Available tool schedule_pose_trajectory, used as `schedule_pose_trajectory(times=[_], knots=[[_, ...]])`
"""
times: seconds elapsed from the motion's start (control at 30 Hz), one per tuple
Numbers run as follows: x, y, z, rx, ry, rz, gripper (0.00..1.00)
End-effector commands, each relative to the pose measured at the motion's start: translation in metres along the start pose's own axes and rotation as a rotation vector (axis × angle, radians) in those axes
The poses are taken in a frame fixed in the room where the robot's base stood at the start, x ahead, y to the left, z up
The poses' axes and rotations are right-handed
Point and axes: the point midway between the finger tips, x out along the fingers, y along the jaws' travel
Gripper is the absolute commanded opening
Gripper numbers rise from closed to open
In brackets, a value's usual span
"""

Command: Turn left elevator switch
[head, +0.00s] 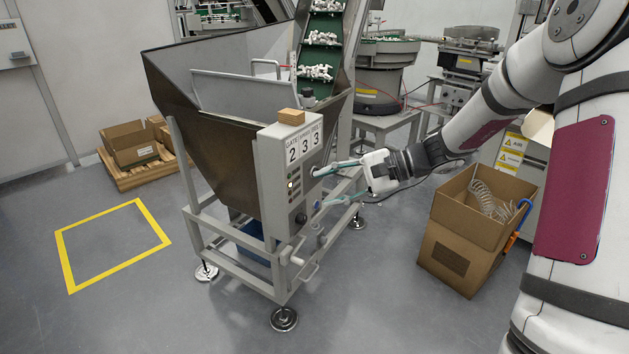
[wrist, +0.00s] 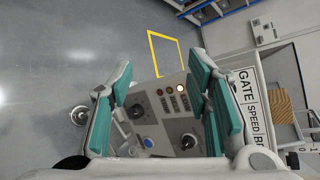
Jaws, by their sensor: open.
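The grey control box (head: 268,160) is on the front of the hopper machine, with a column of small buttons and a lit lamp on its face. In the wrist view the panel (wrist: 165,112) shows between my fingers. It bears a dark knob (wrist: 137,111), a blue-ringed knob (wrist: 148,143) and another dark knob (wrist: 188,141). I cannot tell which one is the left elevator switch. My gripper (head: 321,188) is open and empty, its teal-padded fingers spread in front of the panel.
The metal hopper (head: 215,120) stands on a grey frame, with a green conveyor (head: 320,55) rising behind. A cardboard box (head: 465,235) with clear tubing stands to the right of my gripper. A yellow floor square (head: 66,262) encloses empty floor at left.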

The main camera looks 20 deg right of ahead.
Motion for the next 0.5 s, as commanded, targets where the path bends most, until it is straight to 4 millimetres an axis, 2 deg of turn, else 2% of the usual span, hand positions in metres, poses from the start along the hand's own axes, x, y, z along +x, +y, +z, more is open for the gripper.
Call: schedule_pose_trajectory(times=[0.03, 0.1, 0.23, 0.3, 0.4, 0.5], knots=[[0.000, 0.007, -0.031, 0.050, 0.002, -0.078, 0.45], [-0.005, 0.009, -0.066, 0.111, 0.009, -0.187, 0.45], [-0.020, 0.015, -0.122, 0.205, 0.028, -0.373, 0.45], [-0.028, 0.019, -0.145, 0.245, 0.038, -0.453, 0.45], [-0.039, 0.024, -0.168, 0.281, 0.050, -0.533, 0.45], [-0.044, 0.026, -0.179, 0.298, 0.057, -0.574, 0.45]])
